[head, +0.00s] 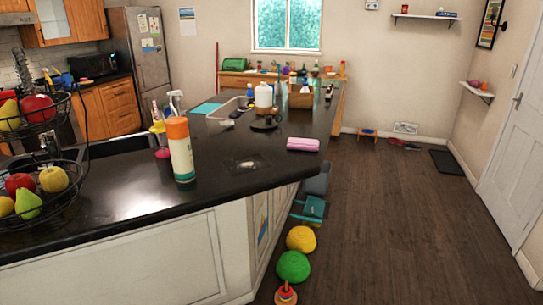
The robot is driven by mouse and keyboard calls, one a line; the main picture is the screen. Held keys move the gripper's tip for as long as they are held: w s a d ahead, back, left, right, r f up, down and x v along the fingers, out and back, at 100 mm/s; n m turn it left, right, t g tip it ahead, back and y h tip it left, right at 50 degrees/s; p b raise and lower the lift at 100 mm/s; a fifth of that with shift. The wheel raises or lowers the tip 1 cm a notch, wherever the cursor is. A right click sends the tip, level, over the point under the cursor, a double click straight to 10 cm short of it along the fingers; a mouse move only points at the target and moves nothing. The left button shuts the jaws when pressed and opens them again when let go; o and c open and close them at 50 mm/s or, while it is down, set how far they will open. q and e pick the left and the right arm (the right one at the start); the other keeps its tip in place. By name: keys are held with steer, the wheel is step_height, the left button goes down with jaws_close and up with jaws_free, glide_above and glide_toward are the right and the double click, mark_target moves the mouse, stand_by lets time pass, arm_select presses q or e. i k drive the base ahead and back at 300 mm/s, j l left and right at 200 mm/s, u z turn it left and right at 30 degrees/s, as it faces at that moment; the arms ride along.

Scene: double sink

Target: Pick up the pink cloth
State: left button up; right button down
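The pink cloth (303,144) lies folded on the black counter, near its right edge. It looks like a small flat roll or folded bundle. Nothing covers it. Neither of my grippers shows in the head view.
Toys, including a green dome (293,266), line the counter's right side. The wooden floor (400,215) to the right is clear.

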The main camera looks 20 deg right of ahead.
mark_target(294, 144)
steer(key=i+l+z, duration=0.1)
steer(key=i+l, duration=0.7)
steer(key=l, duration=0.1)
